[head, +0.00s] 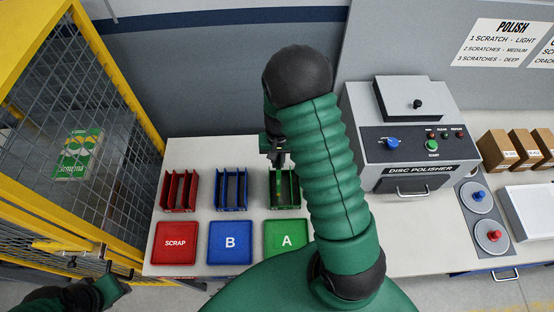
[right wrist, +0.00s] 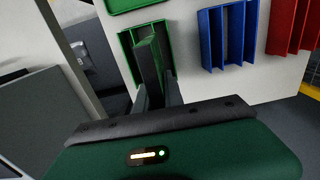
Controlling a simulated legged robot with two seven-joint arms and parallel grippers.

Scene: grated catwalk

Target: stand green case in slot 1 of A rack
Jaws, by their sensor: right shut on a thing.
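The green A rack (head: 296,188) stands behind the green A tray (head: 287,238), partly hidden by my right arm. It also shows in the right wrist view (right wrist: 124,48). My right gripper (head: 277,160) is over the rack, pointing down. In the right wrist view its fingers (right wrist: 157,92) are shut on the upright green case (right wrist: 149,58). The case lines up with the rack's inside; I cannot tell which slot or how deep it is. My left gripper (head: 118,276) is low at the left, away from the racks; its jaw state is unclear.
Blue (head: 231,188) and red (head: 180,190) racks stand left of the A rack, with blue B (head: 230,242) and red SCRAP (head: 175,243) trays in front. A disc polisher (head: 415,150) stands to the right. A yellow mesh fence (head: 125,85) borders the left.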

